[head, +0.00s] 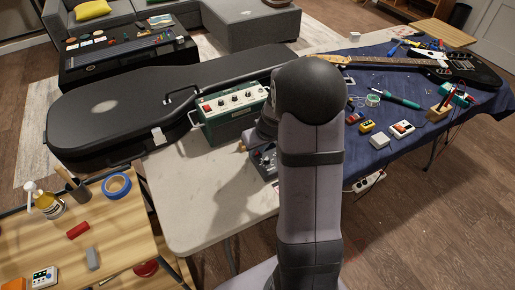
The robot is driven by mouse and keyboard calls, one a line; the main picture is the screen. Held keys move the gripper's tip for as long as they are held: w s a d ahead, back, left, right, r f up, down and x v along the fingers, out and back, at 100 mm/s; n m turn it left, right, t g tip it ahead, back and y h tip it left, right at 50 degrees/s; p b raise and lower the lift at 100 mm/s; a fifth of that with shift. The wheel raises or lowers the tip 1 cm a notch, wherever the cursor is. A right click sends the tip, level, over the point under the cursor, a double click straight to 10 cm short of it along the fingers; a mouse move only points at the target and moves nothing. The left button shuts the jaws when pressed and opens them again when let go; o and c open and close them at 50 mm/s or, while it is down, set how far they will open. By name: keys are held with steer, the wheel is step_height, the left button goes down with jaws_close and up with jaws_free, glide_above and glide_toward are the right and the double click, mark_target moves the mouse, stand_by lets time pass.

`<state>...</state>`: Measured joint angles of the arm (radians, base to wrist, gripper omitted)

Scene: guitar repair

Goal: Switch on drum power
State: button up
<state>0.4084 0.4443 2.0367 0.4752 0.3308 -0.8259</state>
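A small dark box with knobs and a bit of red (265,160) lies on the pale tabletop, just left of my arm. It may be the drum unit, but its label is too small to read. My arm covers its right part, and I cannot make out a power switch. My arm stands upright in the middle of the view and hides most of my gripper. A small tan tip (243,146), perhaps part of my gripper, shows just above and left of the box. I cannot tell whether it touches anything or whether the gripper is open.
A green amplifier (230,110) with knobs stands behind the box. A black guitar case (110,105) lies at the left. A blue cloth (390,150) at the right holds a guitar (460,68), pedals and tools. The white table's front left (200,200) is bare.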

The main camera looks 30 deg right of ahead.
jaws_close()
